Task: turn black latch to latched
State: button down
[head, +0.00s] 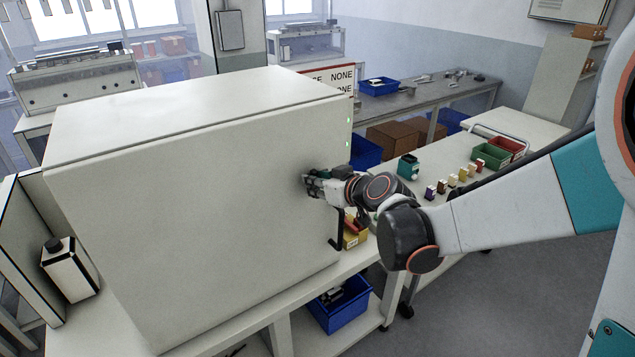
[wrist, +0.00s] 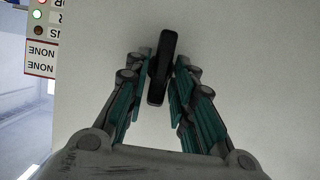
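The black latch (wrist: 162,66) is a short dark bar on a pale panel in the wrist view. It stands nearly upright in that picture, its top leaning a little right. In the head view my gripper (head: 312,183) is at the right part of the front of the large white cabinet (head: 190,190). The latch itself is hidden there behind my fingers.
A black bent handle (head: 336,241) is below my gripper at the cabinet's right edge. A yellow bin (head: 352,239) stands beside it. Several small coloured blocks (head: 453,181) and a green bin (head: 491,154) are on the right bench.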

jog(key=shift+w, duration=0.1)
dwell(0.3)
jog(key=shift+w+d+f+m+g+y+b, duration=0.1)
jog(key=shift+d+f+m+g+y+b, duration=0.15)
jog(key=shift+m+y+b, duration=1.6)
jog(key=shift+w+d+f+m+g+y+b, duration=0.2)
jog(key=shift+m+y+b, duration=0.8)
jog(key=shift+m, duration=1.6)
jog(key=shift+s+d+f+m+g+y+b, duration=0.1)
jog(key=shift+f+m+g+y+b, duration=0.25)
jog(key=shift+m+y+b, duration=1.15)
jog(key=shift+m+h+b, duration=0.35)
jog(key=shift+m+h, duration=0.2)
jog(key=shift+m, duration=0.2)
